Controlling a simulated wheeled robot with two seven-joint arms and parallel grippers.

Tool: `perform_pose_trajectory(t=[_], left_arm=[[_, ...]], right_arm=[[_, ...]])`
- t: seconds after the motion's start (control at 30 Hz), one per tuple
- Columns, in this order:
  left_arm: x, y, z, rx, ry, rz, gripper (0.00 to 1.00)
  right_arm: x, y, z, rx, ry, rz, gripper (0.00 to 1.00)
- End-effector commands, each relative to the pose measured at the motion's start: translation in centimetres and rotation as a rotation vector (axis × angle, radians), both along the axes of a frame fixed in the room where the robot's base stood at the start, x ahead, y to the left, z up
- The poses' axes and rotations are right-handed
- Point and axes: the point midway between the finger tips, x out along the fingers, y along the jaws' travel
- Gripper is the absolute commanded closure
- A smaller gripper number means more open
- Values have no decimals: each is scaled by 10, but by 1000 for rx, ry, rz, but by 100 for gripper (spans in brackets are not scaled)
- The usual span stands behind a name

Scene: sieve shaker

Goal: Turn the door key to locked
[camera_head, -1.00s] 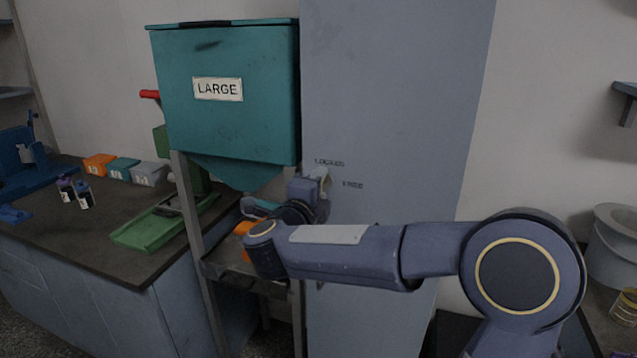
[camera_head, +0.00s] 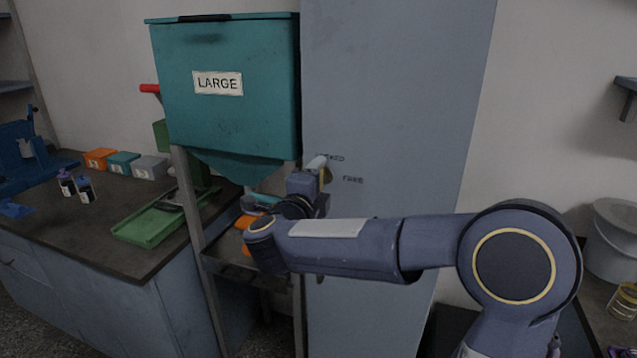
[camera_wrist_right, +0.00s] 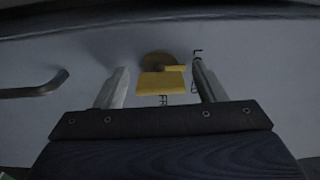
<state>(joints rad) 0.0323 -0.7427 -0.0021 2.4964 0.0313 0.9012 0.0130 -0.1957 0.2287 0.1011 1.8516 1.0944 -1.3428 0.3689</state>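The yellow door key (camera_wrist_right: 162,84) sits in a brownish round lock (camera_wrist_right: 155,58) on the door in the right wrist view. My right gripper (camera_wrist_right: 160,86) has its two pale fingers on either side of the key, with gaps visible beside it. In the head view my right gripper (camera_head: 320,168) is at the grey-blue cabinet door (camera_head: 395,110); only a yellowish sliver of the key shows, and the rest is hidden. The LOCKED label (camera_head: 337,158) is partly covered by a finger. My left gripper is out of view.
A teal hopper marked LARGE (camera_head: 225,110) on a metal stand is close left of my right gripper. A grey handle (camera_wrist_right: 35,88) projects from the door in the wrist view. A green tray (camera_head: 150,225) and small boxes stand on the left counter.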

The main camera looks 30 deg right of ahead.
Motion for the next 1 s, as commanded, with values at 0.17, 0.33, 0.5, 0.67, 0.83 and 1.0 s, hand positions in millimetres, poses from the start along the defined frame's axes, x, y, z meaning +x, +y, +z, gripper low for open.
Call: perform_pose_trajectory(t=[0.17,0.33,0.5,0.67,0.83,1.0], left_arm=[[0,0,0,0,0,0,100],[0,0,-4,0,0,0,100],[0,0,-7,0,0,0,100],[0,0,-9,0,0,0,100],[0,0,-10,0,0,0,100],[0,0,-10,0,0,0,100]], right_arm=[[-1,1,0,1,-1,0,36],[-12,16,-1,1,-1,3,36],[-32,39,-1,1,-3,5,36],[-45,54,-1,0,-1,3,36],[-51,59,0,0,0,0,36],[-51,59,0,0,0,0,36]])
